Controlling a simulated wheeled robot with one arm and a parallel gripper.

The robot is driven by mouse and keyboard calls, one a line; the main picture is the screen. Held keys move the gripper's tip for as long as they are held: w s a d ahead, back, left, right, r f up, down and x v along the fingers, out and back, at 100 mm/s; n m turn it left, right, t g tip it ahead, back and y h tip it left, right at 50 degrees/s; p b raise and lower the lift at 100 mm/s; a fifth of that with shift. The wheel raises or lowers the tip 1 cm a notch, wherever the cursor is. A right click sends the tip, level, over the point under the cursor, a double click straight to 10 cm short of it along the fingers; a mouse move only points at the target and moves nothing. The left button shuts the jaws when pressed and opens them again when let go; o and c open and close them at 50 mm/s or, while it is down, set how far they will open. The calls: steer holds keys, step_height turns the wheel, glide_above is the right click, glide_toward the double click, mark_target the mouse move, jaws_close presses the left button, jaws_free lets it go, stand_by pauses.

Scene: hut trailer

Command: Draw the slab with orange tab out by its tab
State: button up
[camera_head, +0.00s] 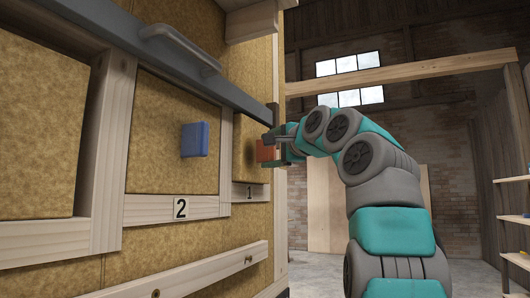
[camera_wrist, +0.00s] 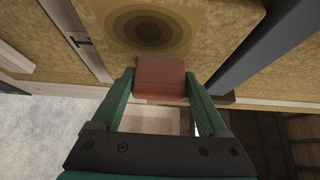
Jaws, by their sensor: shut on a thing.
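The orange tab (camera_head: 265,150) stands out from a tan insulation slab (camera_head: 243,143) in the wall bay marked 1. In the wrist view the tab (camera_wrist: 161,79) looks reddish-brown and lies between the two fingers. The slab face (camera_wrist: 205,30) with dark concentric rings shows just beyond it. My gripper (camera_head: 283,145) is shut on the tab, with a green finger on either side of it in the wrist view (camera_wrist: 161,90). In the head view my gripper hides part of the tab and slab.
A blue tab (camera_head: 195,139) is on the slab in bay 2, left of bay 1. A dark rail (camera_head: 150,55) with a grey handle (camera_head: 180,47) crosses above the tabs. A wooden batten (camera_head: 190,275) runs below. Shelves (camera_head: 514,220) stand at far right.

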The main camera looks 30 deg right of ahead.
steer(key=shift+s+d, duration=0.85)
steer(key=shift+s, duration=0.2)
steer(key=shift+s+d, duration=0.8)
steer(key=shift+s, duration=0.2)
steer(key=shift+s, duration=0.1)
steer(key=shift+s+d, duration=0.95)
steer(key=shift+s, duration=0.2)
steer(key=shift+s+d, duration=0.9)
steer(key=shift+s, duration=0.25)
